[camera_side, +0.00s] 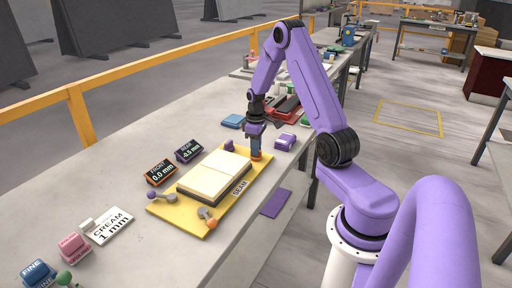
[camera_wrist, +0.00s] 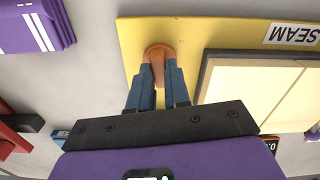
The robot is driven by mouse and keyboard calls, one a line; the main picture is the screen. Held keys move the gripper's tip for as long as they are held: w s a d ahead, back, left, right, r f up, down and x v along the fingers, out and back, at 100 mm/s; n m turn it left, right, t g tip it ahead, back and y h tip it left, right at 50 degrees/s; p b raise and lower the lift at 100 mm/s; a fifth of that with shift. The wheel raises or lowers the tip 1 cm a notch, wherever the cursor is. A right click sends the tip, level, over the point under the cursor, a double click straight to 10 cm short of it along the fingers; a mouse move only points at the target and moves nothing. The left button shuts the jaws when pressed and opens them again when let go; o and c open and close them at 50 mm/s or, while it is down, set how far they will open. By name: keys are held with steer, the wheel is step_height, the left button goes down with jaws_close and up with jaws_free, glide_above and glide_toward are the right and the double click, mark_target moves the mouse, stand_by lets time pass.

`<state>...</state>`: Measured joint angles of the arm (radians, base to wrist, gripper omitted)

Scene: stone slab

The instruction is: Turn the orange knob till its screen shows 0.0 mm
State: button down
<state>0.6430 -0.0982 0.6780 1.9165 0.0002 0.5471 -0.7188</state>
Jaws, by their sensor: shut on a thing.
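The orange knob (camera_wrist: 157,53) stands near a corner of the yellow board (camera_side: 170,211). My gripper (camera_wrist: 159,68) points down over it, and its blue fingers are shut on the knob. In the side view my gripper (camera_side: 256,153) hides most of this knob. The orange-framed FRONT screen (camera_side: 160,173) reads 0.0 mm. The dark REAR screen (camera_side: 188,151) beside it appears to read -0.5 mm. Two cream slabs (camera_side: 214,177) lie side by side on a dark base on the board, next to a SEAM label (camera_side: 240,187).
A purple-grey clamp (camera_side: 160,196) and an orange-grey clamp (camera_side: 208,217) sit at the board's near end. A small purple knob (camera_side: 228,145) stands at its far side. A CREAM 1 mm card (camera_side: 108,227), pink block (camera_side: 74,246) and FINE block (camera_side: 38,272) lie nearer. Purple blocks (camera_side: 285,141) lie beyond.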

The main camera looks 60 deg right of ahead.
stand_by(0.3)
steer(key=c, duration=1.1)
jaws_free()
steer(key=shift+r, duration=0.1)
step_height(320, 180, up, 17)
steer(key=shift+r, duration=0.15)
